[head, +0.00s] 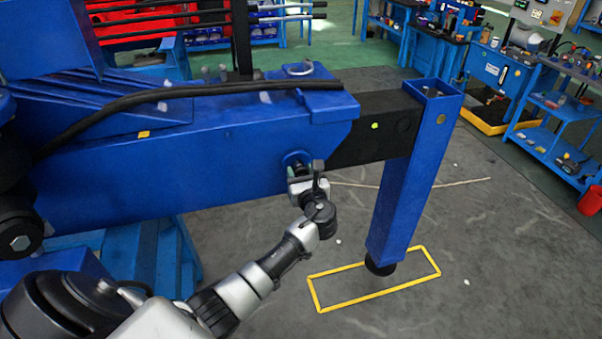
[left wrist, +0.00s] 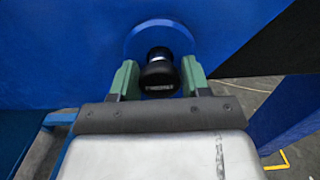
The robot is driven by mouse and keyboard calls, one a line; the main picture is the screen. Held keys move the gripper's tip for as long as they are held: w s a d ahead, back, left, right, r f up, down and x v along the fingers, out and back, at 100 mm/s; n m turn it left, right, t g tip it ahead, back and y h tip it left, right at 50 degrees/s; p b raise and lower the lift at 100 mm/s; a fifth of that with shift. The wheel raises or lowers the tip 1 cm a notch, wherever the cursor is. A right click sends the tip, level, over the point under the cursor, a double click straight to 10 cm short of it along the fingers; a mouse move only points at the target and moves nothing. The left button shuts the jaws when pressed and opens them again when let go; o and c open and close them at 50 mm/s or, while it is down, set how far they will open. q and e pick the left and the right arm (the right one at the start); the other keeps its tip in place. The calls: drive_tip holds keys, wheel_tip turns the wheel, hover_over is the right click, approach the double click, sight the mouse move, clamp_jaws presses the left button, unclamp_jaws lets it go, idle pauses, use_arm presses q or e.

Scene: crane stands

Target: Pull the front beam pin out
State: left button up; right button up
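The front beam pin shows as a black knob (left wrist: 160,72) against a round blue boss (left wrist: 160,38) on the side of the blue beam (head: 215,150). My left gripper (head: 301,180) is at the boss near the beam's front end. In the left wrist view its two green fingers (left wrist: 160,80) stand on either side of the knob, close against it, and look shut on it. The knob is still against the boss, and the pin's shaft is hidden. A black inner beam (head: 375,130) runs from the blue beam to an upright blue leg (head: 405,185). My right gripper is not in view.
A yellow floor rectangle (head: 375,287) lies under the leg's black foot (head: 380,266). A black hose (head: 160,95) runs along the beam top. Blue workbenches and a cart (head: 560,130) stand at the back right. Grey floor right of the leg is mostly clear.

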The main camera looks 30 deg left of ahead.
use_arm(q)
clamp_jaws()
drive_tip(key=p+v, duration=0.2)
drive_tip(key=v, duration=0.2)
drive_tip(key=shift+s+d, duration=0.1)
drive_tip(key=shift+s+d+f, duration=0.15)
drive_tip(key=shift+d+f, duration=0.05)
drive_tip(key=shift+o, duration=1.2)
unclamp_jaws()
drive_tip(key=shift+o, duration=1.2)
drive_tip(key=shift+s+d+r, duration=0.1)
drive_tip(key=shift+s+r, duration=0.05)
drive_tip(key=shift+r, duration=0.05)
drive_tip(key=b, duration=0.2)
approach(302, 174)
drive_tip(key=v, duration=0.5)
drive_tip(key=shift+s+f, duration=0.1)
drive_tip(key=shift+s, duration=0.05)
